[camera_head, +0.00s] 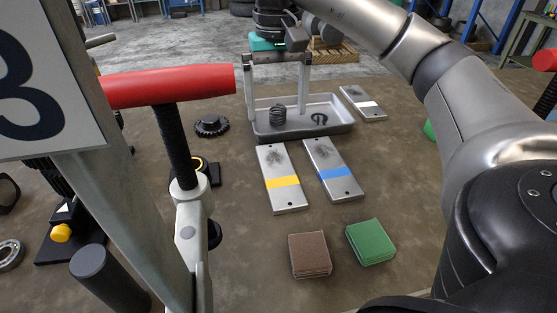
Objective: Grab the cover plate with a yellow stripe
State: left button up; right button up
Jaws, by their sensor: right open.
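The cover plate with the yellow stripe (282,182) lies flat on the brown table, near the middle of the view. It is a grey metal plate with a dark smudge and a small hole. A similar plate with a blue stripe (332,172) lies just right of it, and a plate with a white stripe (363,103) lies farther back. My right gripper (277,106) is open, pointing down, its fingers spread at the grey tray behind the yellow-striped plate. It is apart from that plate. My left gripper is not in view.
The grey tray (340,127) holds a black spring (277,115) and a dark ring-like part (319,118). A brown block (309,255) and a green block (370,242) lie in front. A red-handled clamp (170,86) and a sign stand at left. A dark gear (211,126) lies behind.

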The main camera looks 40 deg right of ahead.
jog(key=b, duration=0.3)
send_over(278, 170)
notch_tip(278, 170, down, 10)
jog(key=shift+s+a+r, duration=0.1)
notch_tip(278, 170, down, 5)
jog(key=shift+r+b, duration=0.2)
jog(key=shift+b, duration=0.15)
jog(key=shift+f, duration=0.2)
jog(key=c, duration=1.1)
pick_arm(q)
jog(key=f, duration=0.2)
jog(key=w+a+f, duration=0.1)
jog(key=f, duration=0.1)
pick_arm(e)
jog(key=shift+r, duration=0.1)
grip_shut()
